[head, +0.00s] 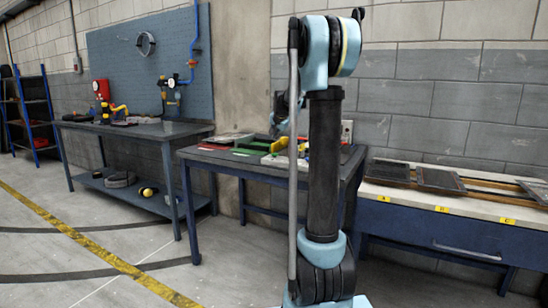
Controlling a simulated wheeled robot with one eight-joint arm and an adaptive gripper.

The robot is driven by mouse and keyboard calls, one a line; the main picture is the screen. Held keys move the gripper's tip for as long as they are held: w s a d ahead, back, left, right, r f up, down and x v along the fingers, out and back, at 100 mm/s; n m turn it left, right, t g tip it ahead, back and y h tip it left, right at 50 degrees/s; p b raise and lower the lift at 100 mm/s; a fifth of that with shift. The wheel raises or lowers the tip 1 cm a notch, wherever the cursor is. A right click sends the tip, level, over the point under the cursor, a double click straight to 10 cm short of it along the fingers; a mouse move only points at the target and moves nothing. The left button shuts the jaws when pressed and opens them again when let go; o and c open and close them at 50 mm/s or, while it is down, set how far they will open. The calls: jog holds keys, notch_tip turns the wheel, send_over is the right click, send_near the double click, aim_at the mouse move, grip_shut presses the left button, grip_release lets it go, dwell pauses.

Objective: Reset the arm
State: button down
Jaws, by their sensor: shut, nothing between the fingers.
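My arm stands upright in the middle of the head view, with light-blue joints and a dark tube between them. A small dark and light-blue part of it shows behind, left of the tube. My gripper's fingers cannot be made out; the arm hides that area. No object is seen held.
A dark workbench (183,156) behind my arm carries flat red and green pieces. Another bench (140,130) stands left below a blue pegboard (150,62). A blue-fronted counter (440,232) with dark panels stands right. The floor (60,262) at front left is clear.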

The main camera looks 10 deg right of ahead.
jog(key=shift+s, duration=0.1)
jog(key=s+f+n+g, duration=0.2)
jog(key=s+f, duration=0.2)
jog(key=s, duration=1.1)
jog(key=s+f+n+g, duration=0.1)
jog(key=s+f+n, duration=0.2)
jog(key=s, duration=1.2)
jog(key=s+f+n+g, duration=0.1)
jog(key=s+f, duration=0.4)
jog(key=s, duration=0.3)
jog(key=s+f+n+g, duration=0.1)
jog(key=s+f, duration=0.5)
jog(key=s, duration=0.3)
jog(key=s+a+f+n+g, duration=0.1)
jog(key=s+f+n+g, duration=0.1)
jog(key=s+f, duration=0.3)
jog(key=s, duration=0.4)
jog(key=shift+f, duration=0.2)
jog(key=shift+w+f, duration=0.2)
jog(key=shift+w, duration=0.15)
